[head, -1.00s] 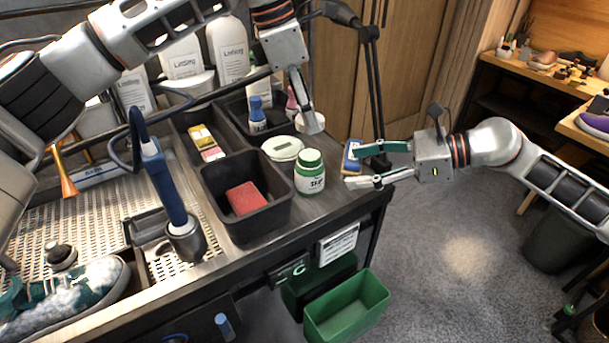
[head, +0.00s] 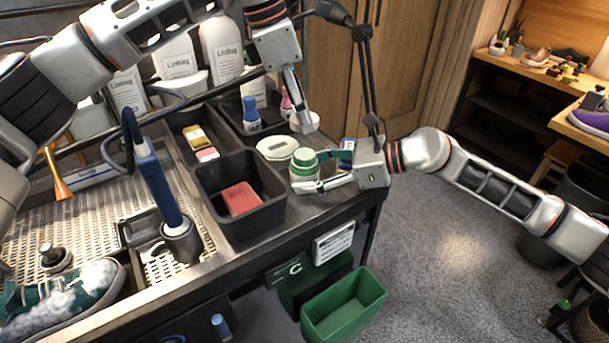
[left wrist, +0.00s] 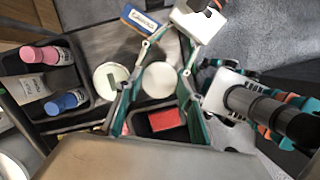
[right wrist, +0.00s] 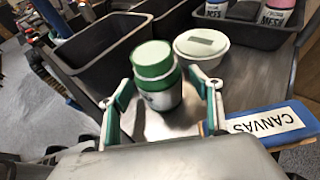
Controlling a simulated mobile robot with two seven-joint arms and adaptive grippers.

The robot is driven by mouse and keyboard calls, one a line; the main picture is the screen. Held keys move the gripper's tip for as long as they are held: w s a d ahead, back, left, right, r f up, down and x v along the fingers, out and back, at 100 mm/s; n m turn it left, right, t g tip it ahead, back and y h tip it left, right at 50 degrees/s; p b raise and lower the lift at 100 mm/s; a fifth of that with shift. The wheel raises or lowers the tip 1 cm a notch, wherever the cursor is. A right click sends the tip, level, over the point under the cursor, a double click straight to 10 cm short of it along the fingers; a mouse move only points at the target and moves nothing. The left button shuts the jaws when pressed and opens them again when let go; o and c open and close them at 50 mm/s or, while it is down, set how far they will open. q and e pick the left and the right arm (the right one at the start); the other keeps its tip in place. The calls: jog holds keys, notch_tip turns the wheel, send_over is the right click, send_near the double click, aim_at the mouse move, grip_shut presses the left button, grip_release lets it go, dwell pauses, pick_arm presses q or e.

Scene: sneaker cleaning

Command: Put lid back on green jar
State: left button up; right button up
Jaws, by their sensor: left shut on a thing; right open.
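The green jar (head: 305,170), with a green top and a pale label, stands upright at the right end of the bench. It also shows in the right wrist view (right wrist: 160,95). My right gripper (head: 338,170) is open, with one finger on each side of the jar. My left gripper (head: 302,118) is shut on a white round thing, seemingly the lid (left wrist: 160,80), and holds it above and behind the jar. I cannot make out the lid's edges where the fingers cover them.
A white tub with a green label (head: 276,147) stands behind the jar. A black bin with a red sponge (head: 241,198) is left of it. The bench's right edge is close. Bottles stand behind.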

jog(key=shift+x, duration=0.8)
jog(key=c, duration=1.7)
pick_arm(q)
send_over(304, 166)
jog(key=w, duration=0.2)
jog(key=shift+w+a+f, duration=0.1)
jog(key=shift+f, duration=1.15)
jog(key=shift+w+a+f, duration=0.1)
jog(key=shift+f, duration=1.15)
jog(key=shift+f, duration=0.9)
jog(key=shift+f, duration=0.55)
pick_arm(e)
grip_shut()
